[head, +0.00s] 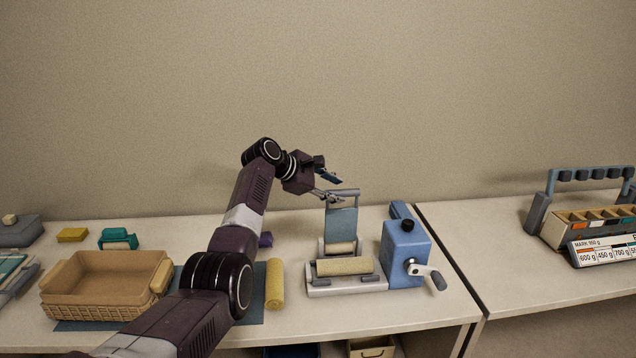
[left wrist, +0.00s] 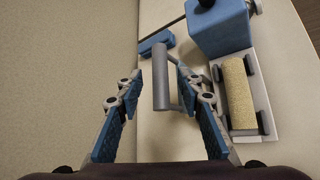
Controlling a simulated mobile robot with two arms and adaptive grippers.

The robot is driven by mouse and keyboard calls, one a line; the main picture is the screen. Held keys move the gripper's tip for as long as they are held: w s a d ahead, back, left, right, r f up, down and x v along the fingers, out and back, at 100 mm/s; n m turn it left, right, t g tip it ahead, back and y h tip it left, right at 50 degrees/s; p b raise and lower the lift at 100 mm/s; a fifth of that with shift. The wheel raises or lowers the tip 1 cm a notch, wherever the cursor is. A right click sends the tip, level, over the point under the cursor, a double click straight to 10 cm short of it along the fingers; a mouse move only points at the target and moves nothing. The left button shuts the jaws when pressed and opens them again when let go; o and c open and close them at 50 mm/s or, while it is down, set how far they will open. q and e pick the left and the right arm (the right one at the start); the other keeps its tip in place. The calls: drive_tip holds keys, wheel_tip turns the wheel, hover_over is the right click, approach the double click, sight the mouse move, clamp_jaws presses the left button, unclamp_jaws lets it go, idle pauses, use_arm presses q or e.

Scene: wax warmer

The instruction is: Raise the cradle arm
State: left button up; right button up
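The cradle arm appears to be the upright part with a grey crossbar (head: 346,191) over a blue-grey panel (head: 341,224); it stands on a pale grey base (head: 318,288) beside a blue crank housing (head: 406,250). My left gripper (head: 337,190) is at the crossbar. In the left wrist view, the open left gripper (left wrist: 160,88) has a finger on each side of the grey bar (left wrist: 161,65), with a gap on both sides. I cannot tell how deep the bar sits between the fingers. My right gripper is not in view.
Cream rollers (head: 345,266) lie on the base, and a crank handle (head: 431,276) sticks out at right. A yellow roll (head: 275,284) and a woven basket (head: 105,282) are to the left. A second table with a weight rack (head: 590,222) is at right.

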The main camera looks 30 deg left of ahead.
use_arm(q)
drive_tip(key=v, duration=0.7)
idle(0.6)
